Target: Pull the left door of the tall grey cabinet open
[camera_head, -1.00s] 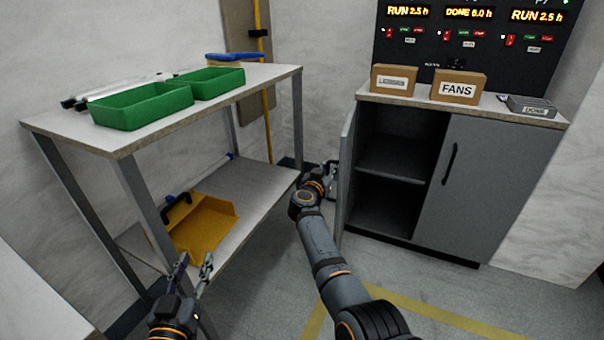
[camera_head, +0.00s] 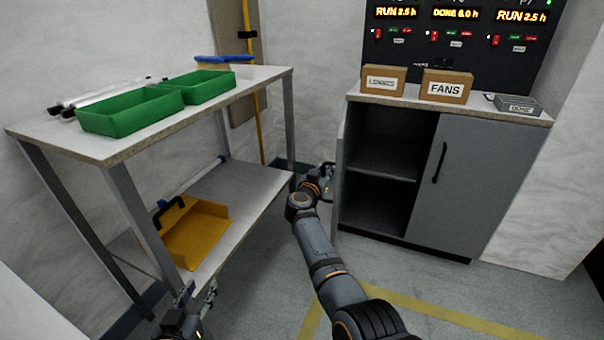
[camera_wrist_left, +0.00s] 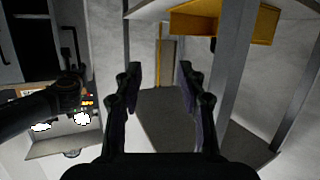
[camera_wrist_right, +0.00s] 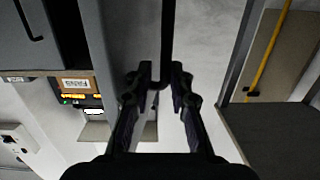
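The tall grey cabinet (camera_head: 478,185) stands at the right in the head view. Its left door (camera_head: 339,205) stands swung well out, seen nearly edge-on, and the dark shelved inside (camera_head: 385,155) shows. The right door is closed. My right gripper (camera_head: 328,175) is at the outer side of the left door. My left gripper (camera_head: 199,294) is open and empty, low beside the bench, also in the left wrist view (camera_wrist_left: 160,80).
A workbench (camera_head: 95,150) with green trays (camera_head: 130,110) on top and a yellow dustpan (camera_head: 198,235) on its lower shelf stands at the left. Boxes (camera_head: 446,87) sit on the cabinet. Floor in front of the cabinet is clear.

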